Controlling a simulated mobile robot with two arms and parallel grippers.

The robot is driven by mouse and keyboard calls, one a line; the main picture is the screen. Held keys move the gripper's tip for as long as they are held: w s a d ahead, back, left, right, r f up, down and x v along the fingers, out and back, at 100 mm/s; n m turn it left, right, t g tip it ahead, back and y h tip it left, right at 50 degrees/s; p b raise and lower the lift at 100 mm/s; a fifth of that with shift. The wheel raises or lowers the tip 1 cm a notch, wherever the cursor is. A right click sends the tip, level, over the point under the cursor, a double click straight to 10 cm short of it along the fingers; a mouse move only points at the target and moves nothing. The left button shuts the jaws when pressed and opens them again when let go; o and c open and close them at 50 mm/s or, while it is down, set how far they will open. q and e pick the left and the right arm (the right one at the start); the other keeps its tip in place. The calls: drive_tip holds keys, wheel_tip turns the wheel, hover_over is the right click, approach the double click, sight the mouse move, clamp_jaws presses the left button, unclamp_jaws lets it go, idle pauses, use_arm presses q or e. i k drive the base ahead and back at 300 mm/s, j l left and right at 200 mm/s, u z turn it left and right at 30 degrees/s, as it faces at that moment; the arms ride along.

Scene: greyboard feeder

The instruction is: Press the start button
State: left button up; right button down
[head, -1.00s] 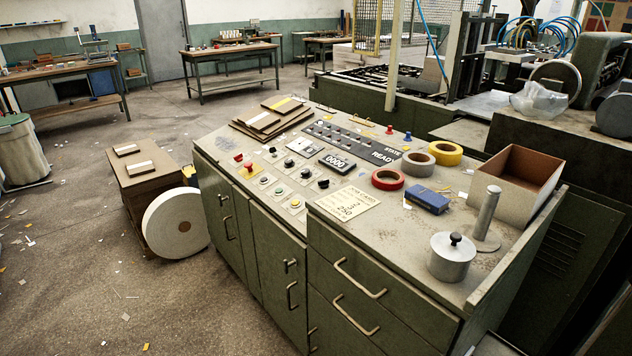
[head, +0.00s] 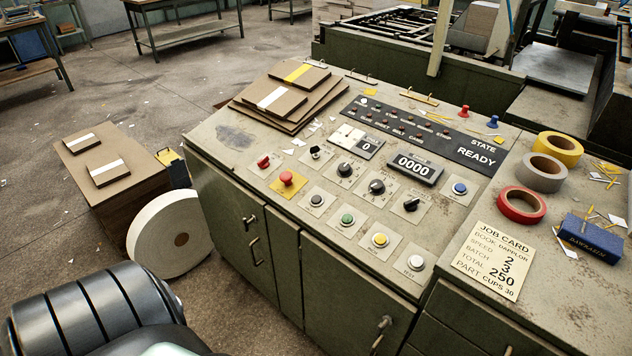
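The sloped control panel (head: 230,135) is in front of me in the head view. Its near row of push buttons runs from a black button (head: 316,200) through a green button (head: 347,219) and a yellow button (head: 380,240) to a white button (head: 416,262). Their small labels are too fine to read surely, so I cannot confirm which is start. A red mushroom button (head: 287,178) on a yellow plate is at left. The display strip (head: 482,156) reads STATE READY. Neither gripper is in view; a dark segmented part of my arm shows at lower left.
A counter (head: 414,167) reads 0000. Black knobs and a blue button (head: 459,188) sit behind the button row. A job card (head: 495,260), tape rolls (head: 521,205) and a blue box (head: 590,237) lie to the right. Greyboard sheets (head: 285,95) are stacked at the back left.

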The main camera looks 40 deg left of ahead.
sight(346, 219)
drive_tip(key=j, duration=0.95)
drive_tip(key=i+j, duration=0.1)
drive_tip(key=j, duration=0.85)
